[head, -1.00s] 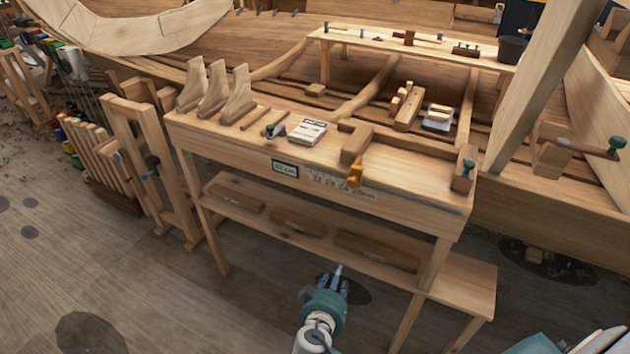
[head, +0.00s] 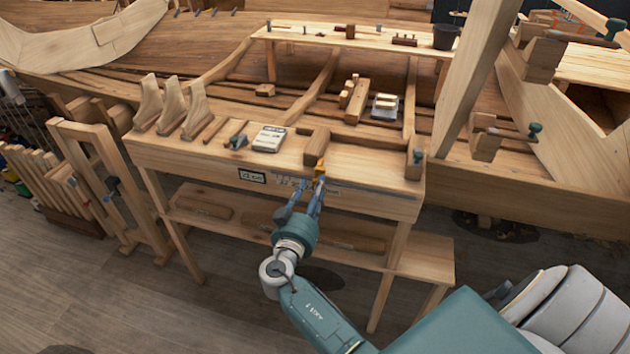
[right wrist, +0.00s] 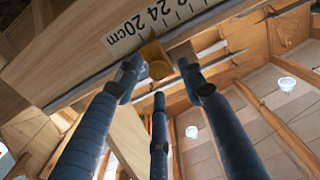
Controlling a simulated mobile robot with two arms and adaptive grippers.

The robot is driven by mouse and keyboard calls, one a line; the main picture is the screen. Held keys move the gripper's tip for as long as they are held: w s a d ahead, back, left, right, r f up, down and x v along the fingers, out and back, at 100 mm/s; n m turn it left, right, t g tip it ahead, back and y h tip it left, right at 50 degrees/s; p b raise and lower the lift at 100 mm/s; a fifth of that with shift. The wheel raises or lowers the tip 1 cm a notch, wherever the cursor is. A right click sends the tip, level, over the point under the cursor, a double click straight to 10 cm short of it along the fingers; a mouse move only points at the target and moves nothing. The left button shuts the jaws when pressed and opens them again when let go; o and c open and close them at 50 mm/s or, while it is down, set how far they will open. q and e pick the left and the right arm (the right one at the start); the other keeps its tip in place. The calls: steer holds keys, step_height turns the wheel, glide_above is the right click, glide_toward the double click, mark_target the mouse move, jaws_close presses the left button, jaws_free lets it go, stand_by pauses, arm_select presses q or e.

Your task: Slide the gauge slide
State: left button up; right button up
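The gauge slide shows as an orange tab (head: 320,166) at the front edge of the wooden workbench (head: 230,160), below a wooden block (head: 316,147). A printed centimetre scale (head: 288,181) runs along the bench front beside it. In the right wrist view the orange tab (right wrist: 155,60) hangs by the scale (right wrist: 150,20), near the 20 and 24 marks. My right gripper (head: 319,184) is just in front of and below the tab. Its three dark fingers (right wrist: 158,82) are apart around the tab, with gaps visible; contact is unclear. My left gripper is not in view.
A lower shelf (head: 230,222) sits under the bench top.

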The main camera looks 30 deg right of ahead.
steer(key=shift+x, duration=0.8)
jaws_close()
steer(key=shift+d, duration=0.15)
